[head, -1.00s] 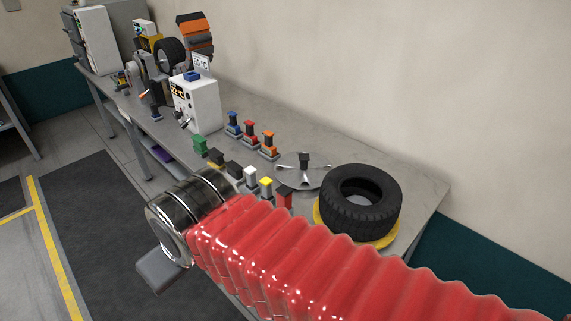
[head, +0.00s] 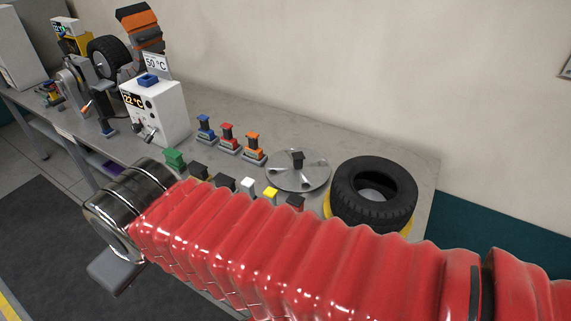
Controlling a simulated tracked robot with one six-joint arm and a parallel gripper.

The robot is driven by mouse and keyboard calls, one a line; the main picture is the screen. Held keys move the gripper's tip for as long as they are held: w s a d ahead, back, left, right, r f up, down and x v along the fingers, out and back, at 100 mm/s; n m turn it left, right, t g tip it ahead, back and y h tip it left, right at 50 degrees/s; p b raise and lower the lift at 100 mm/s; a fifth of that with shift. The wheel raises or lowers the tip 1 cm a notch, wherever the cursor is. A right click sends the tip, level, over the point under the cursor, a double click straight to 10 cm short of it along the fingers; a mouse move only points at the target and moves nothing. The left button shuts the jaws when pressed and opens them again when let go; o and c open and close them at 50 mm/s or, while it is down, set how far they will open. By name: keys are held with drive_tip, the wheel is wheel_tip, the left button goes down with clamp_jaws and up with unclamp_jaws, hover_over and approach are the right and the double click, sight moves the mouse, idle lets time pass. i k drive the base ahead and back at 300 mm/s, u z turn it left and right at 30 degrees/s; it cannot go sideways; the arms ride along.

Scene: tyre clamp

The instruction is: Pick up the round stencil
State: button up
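The round stencil, a flat silver disc (head: 314,180) with cut-outs and a small black handle in its middle, lies on the grey workbench left of the tyre. My arm in its red ribbed sleeve crosses the lower picture. My gripper (head: 117,271) is at the lower left, past the chrome cuff, off the bench's front side and well left of the stencil. Only one grey finger part shows, so whether it is open or shut is hidden.
A black tyre (head: 373,190) on a yellow ring stands right of the stencil. Blue, red and orange stamps (head: 229,138) stand left of it. A white control box (head: 155,108) stands farther left.

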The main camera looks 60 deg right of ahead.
sight(297, 169)
drive_tip(key=z, duration=0.25)
drive_tip(key=i, duration=1)
drive_tip(key=z, duration=0.25)
